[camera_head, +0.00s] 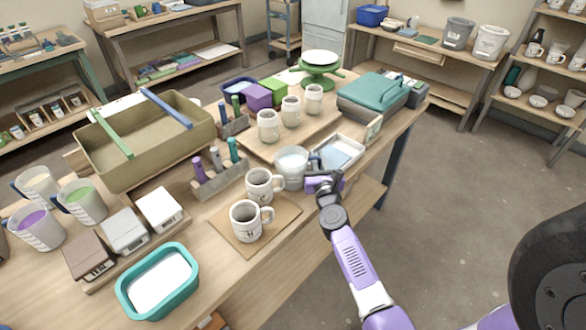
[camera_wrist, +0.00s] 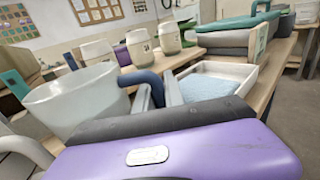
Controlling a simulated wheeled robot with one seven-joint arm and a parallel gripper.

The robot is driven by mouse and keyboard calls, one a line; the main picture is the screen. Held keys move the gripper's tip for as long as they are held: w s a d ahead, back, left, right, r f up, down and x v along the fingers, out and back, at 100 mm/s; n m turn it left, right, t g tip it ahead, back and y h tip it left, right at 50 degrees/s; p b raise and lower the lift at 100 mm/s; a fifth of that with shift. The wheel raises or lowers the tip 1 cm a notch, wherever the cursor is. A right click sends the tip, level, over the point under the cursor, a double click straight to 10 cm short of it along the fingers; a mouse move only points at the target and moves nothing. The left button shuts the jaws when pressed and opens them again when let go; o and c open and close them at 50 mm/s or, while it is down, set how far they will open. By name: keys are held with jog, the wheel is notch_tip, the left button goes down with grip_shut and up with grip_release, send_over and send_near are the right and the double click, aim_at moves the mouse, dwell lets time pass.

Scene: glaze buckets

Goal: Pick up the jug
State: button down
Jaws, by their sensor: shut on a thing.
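The jug (camera_head: 291,168) is a pale translucent vessel with a dark blue handle, upright at the table's right edge in the head view. In the wrist view the jug (camera_wrist: 75,100) fills the left side, and its handle (camera_wrist: 150,80) reaches toward my fingers. My gripper (camera_head: 316,168) is at the jug's right side, shut on the handle; its grey fingers (camera_wrist: 160,97) also show in the wrist view. The purple gripper body hides the jug's lower part in the wrist view. I cannot tell whether its base touches the table.
Two white mugs (camera_head: 246,220) stand close by at the jug's front left. A white tray (camera_head: 340,150) with a blue cloth lies just right of and behind it. Several pale jars (camera_head: 268,126) stand behind. Open floor (camera_head: 455,220) lies to the right.

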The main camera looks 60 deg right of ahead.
jog(key=shift+r, duration=0.15)
dwell(0.3)
notch_tip(320, 180, up, 19)
jog(key=p, duration=1.2)
jog(key=shift+p, duration=0.35)
jog(key=shift+r, duration=0.45)
dwell(0.6)
dwell(0.7)
